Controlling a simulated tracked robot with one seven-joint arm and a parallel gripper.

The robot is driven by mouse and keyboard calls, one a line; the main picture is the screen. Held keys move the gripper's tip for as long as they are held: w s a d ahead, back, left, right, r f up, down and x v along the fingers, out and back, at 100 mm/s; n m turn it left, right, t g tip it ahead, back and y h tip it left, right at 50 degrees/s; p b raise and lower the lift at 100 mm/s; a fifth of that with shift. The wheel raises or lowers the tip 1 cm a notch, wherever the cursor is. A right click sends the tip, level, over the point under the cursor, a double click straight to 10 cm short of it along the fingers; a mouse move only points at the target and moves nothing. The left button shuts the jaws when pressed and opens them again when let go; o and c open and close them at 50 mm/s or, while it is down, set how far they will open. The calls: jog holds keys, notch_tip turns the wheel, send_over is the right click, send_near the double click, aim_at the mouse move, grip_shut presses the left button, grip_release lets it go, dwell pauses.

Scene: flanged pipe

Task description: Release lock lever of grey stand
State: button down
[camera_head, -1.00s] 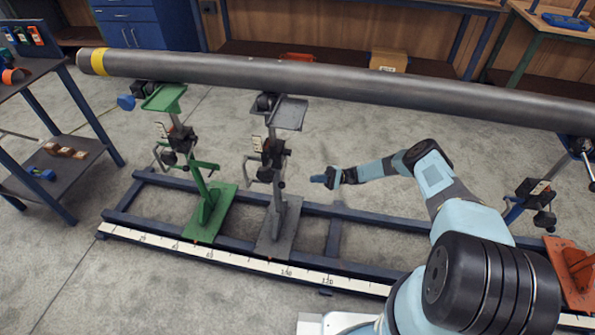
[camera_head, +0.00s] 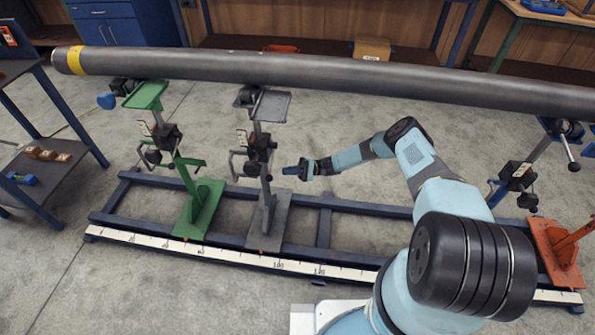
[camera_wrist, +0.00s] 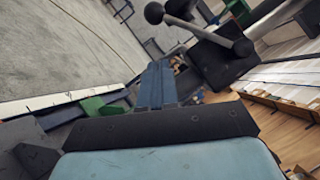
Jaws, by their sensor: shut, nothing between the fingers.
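The grey stand (camera_head: 266,205) stands upright on the blue base frame, below the pipe (camera_head: 330,75). Its black lock block (camera_head: 260,148) sits partway up the post, with small handles around it. My gripper (camera_head: 289,171) is just right of the post, a little below the block, with a small apparent gap. In the wrist view, its blue fingers (camera_wrist: 155,85) are together and empty. I cannot tell for certain which handle is the lock lever.
A green stand (camera_head: 201,205) is close on the left of the grey one. An orange-footed stand (camera_head: 555,250) is at the far right. The pipe spans overhead. A ruled strip (camera_head: 230,256) runs along the front of the frame (camera_head: 345,202). A shelf (camera_head: 45,185) is at left.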

jog(key=s+a+r, duration=0.2)
jog(key=s+a, duration=0.1)
jog(key=s, duration=0.1)
jog(key=shift+s+a+r, duration=0.15)
jog(key=shift+a+r, duration=0.15)
jog(key=shift+a, duration=0.05)
jog(key=shift+d, duration=0.2)
